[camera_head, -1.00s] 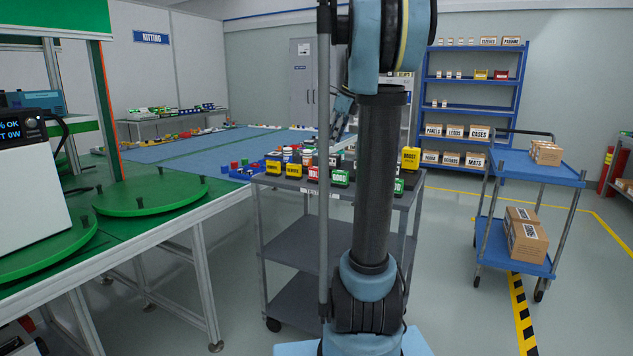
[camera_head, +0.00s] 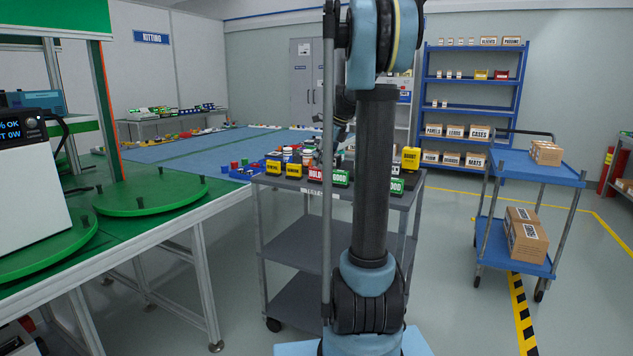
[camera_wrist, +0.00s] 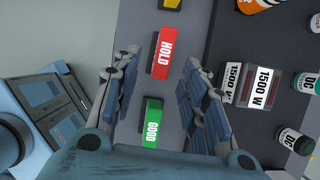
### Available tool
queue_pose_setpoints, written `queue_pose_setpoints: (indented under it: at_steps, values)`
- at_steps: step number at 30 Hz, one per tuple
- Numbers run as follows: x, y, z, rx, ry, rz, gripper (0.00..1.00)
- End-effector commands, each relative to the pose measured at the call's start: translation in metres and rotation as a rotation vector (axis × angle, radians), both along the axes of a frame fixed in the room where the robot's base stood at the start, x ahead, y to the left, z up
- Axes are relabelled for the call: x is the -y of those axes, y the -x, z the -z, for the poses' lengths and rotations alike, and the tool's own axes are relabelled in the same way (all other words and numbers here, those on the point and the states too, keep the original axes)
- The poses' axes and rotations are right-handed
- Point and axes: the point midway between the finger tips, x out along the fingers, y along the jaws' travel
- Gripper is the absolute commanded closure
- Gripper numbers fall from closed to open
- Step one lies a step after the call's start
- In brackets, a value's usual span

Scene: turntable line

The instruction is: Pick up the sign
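Several block-shaped signs stand on the grey cart. In the wrist view a red HOLD sign (camera_wrist: 162,53) lies between the fingertips of my gripper (camera_wrist: 160,66), seen from above. A green GOOD sign (camera_wrist: 152,122) is nearer the palm, also between the fingers in the picture. My gripper is open, with clear gaps beside both signs, and I see nothing held. In the head view the red HOLD sign (camera_head: 317,173) and green GOOD sign (camera_head: 341,178) stand at the cart's front edge. My arm partly hides the cart top there.
Bottles and boxes marked 1500 W (camera_wrist: 264,88) crowd the cart beside the right finger. The grey cart (camera_head: 290,190) also carries yellow boxes (camera_head: 410,160). A green-topped workbench (camera_head: 150,215) stands left, a blue trolley (camera_head: 530,168) right. Floor between cart and trolley is clear.

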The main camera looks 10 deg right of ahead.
Motion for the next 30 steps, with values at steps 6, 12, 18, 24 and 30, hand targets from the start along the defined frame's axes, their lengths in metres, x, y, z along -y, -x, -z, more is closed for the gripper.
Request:
queue_pose_setpoints:
  at_steps: [6,12,18,24,30]
  values:
    - [-0.004,-0.004,0.012,0.000,0.000,-0.001,0.60]
    - [-0.011,-0.012,0.037,0.000,0.000,-0.002,0.60]
    - [-0.015,-0.015,0.051,0.000,0.000,0.000,0.60]
    - [-0.015,-0.015,0.052,0.000,0.000,0.000,0.60]
    - [-0.015,-0.015,0.052,0.000,0.000,0.000,0.99]
